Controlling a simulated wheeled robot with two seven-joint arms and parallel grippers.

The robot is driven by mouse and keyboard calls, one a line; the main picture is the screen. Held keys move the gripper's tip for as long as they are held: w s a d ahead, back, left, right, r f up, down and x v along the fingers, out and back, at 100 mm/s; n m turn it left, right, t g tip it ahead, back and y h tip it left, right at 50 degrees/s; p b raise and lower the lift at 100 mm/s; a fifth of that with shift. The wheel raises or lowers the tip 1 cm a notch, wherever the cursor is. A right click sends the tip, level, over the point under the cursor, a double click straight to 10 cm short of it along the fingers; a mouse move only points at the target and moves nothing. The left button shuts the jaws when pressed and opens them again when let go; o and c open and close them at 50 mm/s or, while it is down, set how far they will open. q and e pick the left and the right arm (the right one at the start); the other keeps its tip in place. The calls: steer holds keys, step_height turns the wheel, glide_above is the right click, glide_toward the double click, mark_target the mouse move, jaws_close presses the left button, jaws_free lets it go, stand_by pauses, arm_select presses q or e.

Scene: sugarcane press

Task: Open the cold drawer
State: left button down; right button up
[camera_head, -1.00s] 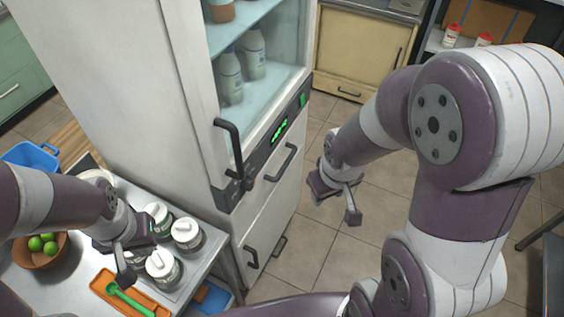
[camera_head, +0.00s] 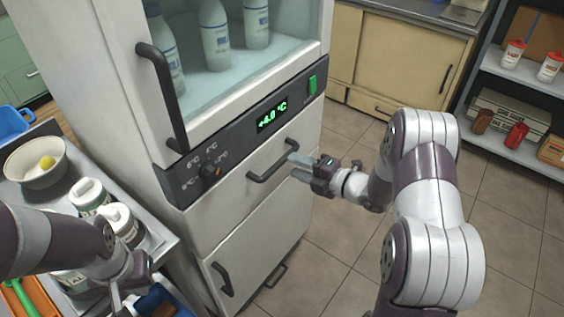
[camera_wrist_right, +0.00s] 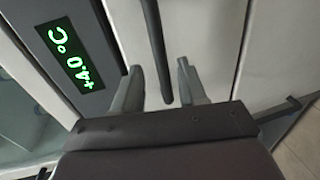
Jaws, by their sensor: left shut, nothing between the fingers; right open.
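The cold drawer (camera_head: 236,203) is the pale front below the fridge's control panel; it looks closed. Its dark bar handle (camera_head: 265,176) runs across its upper part. My right gripper (camera_head: 294,166) is open at the handle's right end. In the right wrist view the handle (camera_wrist_right: 157,45) shows between the two spread fingers (camera_wrist_right: 160,85), with gaps visible on both sides. My left gripper (camera_head: 122,296) is shut and empty, low at the left beside the white-lidded jars, partly cut off by the frame's bottom edge.
The control panel (camera_head: 225,145) has a knob and a green +4.0 °C display. The glass door's handle (camera_head: 160,95) stands out above. Jars (camera_head: 88,194) and a bowl (camera_head: 35,165) are on the left counter. A shelf (camera_head: 520,70) is at right; floor between is clear.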

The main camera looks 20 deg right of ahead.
mark_target(282, 158)
steer(key=x, duration=0.6)
jaws_close()
